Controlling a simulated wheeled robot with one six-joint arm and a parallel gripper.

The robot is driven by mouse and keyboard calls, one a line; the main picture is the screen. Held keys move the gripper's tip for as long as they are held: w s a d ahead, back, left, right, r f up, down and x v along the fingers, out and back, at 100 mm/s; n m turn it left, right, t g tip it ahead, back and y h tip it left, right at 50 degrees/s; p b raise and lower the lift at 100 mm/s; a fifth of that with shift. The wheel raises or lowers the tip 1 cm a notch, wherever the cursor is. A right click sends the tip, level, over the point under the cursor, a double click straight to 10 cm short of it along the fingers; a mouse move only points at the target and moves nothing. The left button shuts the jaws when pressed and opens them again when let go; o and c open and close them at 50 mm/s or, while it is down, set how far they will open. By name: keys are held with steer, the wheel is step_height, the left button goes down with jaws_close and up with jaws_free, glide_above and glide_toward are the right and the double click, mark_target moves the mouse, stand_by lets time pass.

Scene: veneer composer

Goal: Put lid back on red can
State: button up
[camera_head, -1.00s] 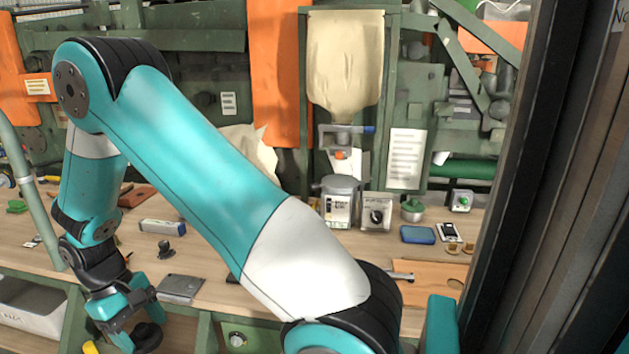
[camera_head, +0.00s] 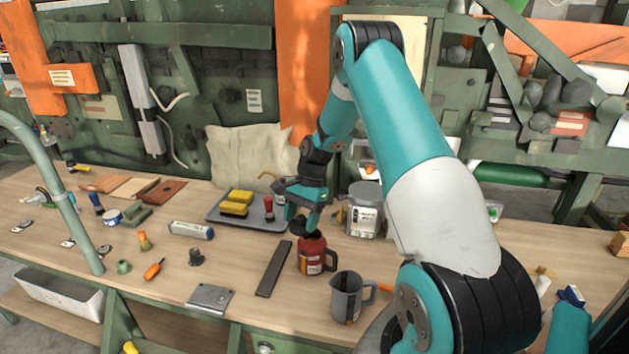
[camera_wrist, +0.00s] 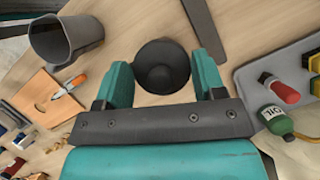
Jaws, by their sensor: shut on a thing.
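The red can (camera_head: 309,258) stands upright on the workbench near its middle, with a handle on its right side. My gripper (camera_head: 303,216) is right above the can, pointing down. It is shut on a dark round lid (camera_wrist: 163,66), which shows between the two fingers in the wrist view. In the head view the lid (camera_head: 299,229) is at the can's top; I cannot tell whether it touches the rim. In the wrist view the lid hides the can.
A grey jug (camera_head: 346,298) stands close at the right front of the can. A dark flat bar (camera_head: 273,268) lies just left of it. A grey tray (camera_head: 217,217) with yellow blocks, a red-topped item and an oil bottle (camera_wrist: 275,120) is behind left. A grey canister (camera_head: 363,222) stands behind right.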

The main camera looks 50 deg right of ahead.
steer(key=d+r+m, duration=0.1)
steer(key=d+r+m+t+p, duration=0.1)
steer(key=d, duration=0.1)
steer(key=shift+s+d+r+m, duration=0.1)
steer(key=shift+d+r+m, duration=0.1)
steer(key=shift+m, duration=0.2)
steer(key=shift+d+f, duration=0.1)
steer(key=shift+d, duration=0.15)
steer(key=b, duration=0.5)
glide_above(308, 236)
steer(key=d, duration=0.1)
step_height(308, 236, down, 5)
steer(key=shift+s+d+r, duration=0.1)
steer(key=shift+d+r, duration=0.05)
steer(key=shift+f, duration=0.85)
steer(key=shift+r+p, duration=0.1)
steer(key=shift+p, duration=0.35)
steer(key=shift+f+p, duration=0.2)
steer(key=shift+p, duration=0.25)
stand_by(0.8)
steer(key=o, duration=1)
